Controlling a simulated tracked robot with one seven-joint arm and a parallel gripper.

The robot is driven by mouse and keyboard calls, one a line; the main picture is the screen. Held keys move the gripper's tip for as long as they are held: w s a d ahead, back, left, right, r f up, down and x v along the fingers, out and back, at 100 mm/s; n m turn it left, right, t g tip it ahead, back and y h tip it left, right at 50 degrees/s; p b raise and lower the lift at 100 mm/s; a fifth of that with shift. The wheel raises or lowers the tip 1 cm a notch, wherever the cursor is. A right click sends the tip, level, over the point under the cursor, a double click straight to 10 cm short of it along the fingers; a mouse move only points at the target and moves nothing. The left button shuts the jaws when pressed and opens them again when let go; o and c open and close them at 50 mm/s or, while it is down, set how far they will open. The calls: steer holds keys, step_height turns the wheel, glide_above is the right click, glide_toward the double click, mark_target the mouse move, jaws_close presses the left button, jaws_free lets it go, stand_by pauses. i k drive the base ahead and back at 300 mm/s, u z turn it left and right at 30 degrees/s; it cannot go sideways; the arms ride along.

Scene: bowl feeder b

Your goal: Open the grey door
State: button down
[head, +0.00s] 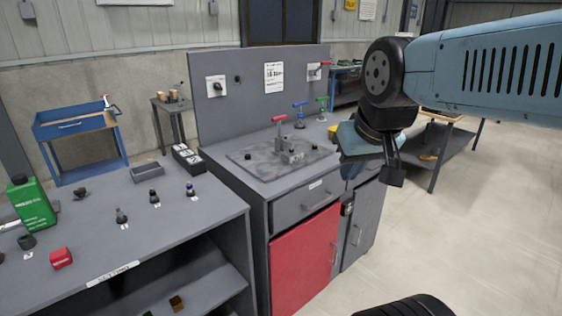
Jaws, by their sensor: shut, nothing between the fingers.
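The grey door (366,222) is on the right part of the front of the grey cabinet, right of a red door (304,262). It looks closed, with an upright pale handle (358,235). A small dark fitting (347,208) sits near its upper left edge. My gripper (393,180) hangs from my arm above and to the right of the grey door, apart from it. Its dark fingers are together with nothing in them. My wrist covers part of the cabinet top and the area over the door.
A grey drawer (306,200) is above the red door. The cabinet top holds a plate with a red-handled clamp (280,135) and valves. A grey bench (110,222) with small parts and a green bottle (30,203) stands left. Open floor (470,240) lies right.

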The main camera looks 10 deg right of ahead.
mark_target(369, 198)
steer(key=u, duration=0.05)
steer(key=k, duration=0.6)
steer(key=z, duration=0.1)
steer(key=i, duration=0.7)
steer(key=z, duration=0.45)
steer(key=i, duration=0.8)
steer(key=z, duration=0.4)
